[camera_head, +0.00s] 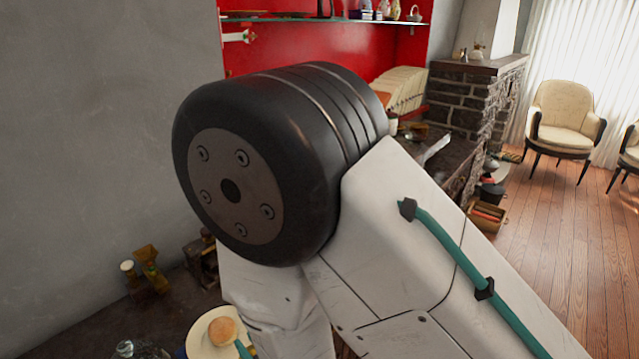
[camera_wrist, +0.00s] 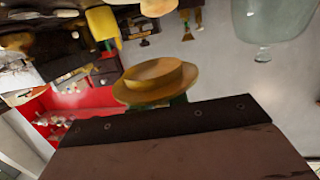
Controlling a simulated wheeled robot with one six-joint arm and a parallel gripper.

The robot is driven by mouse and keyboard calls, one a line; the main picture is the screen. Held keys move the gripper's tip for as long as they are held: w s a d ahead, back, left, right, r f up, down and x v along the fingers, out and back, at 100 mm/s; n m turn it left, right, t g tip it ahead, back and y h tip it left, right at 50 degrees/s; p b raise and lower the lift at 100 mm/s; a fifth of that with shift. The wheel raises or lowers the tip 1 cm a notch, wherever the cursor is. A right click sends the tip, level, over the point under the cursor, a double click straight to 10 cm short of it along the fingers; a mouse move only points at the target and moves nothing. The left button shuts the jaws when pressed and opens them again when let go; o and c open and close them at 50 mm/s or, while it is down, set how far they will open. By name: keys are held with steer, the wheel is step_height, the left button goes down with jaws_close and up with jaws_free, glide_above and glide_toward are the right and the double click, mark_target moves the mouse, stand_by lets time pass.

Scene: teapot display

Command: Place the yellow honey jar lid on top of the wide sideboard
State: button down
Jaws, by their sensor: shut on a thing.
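The yellow honey jar lid (camera_wrist: 155,76), round with a raised centre and a wide rim, shows in the middle of the wrist view. My gripper (camera_wrist: 160,104) is shut on it; a bit of green shows under the rim and the fingertips are mostly hidden. The lid is held clear of the surfaces seen behind it. In the head view my arm hides the gripper and the lid. A long dark top (camera_head: 75,325), perhaps the wide sideboard, runs along the grey wall at lower left and seems to continue behind my arm.
A plate with a round bun (camera_head: 222,331), a glass item (camera_head: 125,349) and brass-coloured pieces (camera_head: 150,268) stand on the dark top. A hanging-looking glass vessel (camera_wrist: 265,25) is at upper right in the tilted wrist view. A brick fireplace (camera_head: 465,100) and chairs (camera_head: 565,118) are farther off.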

steer(key=w+d+m+h, duration=0.1)
steer(key=w+d, duration=0.5)
steer(key=w, duration=0.4)
steer(key=w+d+r+m+t+h, duration=0.1)
steer(key=w+d+m+t+h, duration=0.15)
steer(key=w+d, duration=0.65)
steer(key=w+d+r+m+t+h, duration=0.1)
steer(key=w+d+m+h, duration=0.3)
steer(key=d, duration=0.8)
steer(key=w+d+r+h, duration=0.1)
steer(key=w+d+h, duration=0.2)
steer(key=d, duration=1)
steer(key=s+f, duration=0.5)
steer(key=f, duration=0.2)
steer(key=shift+s+a+f+m, duration=0.15)
steer(key=shift+s+f+m, duration=0.05)
steer(key=shift+m, duration=0.15)
steer(key=shift+t, duration=0.25)
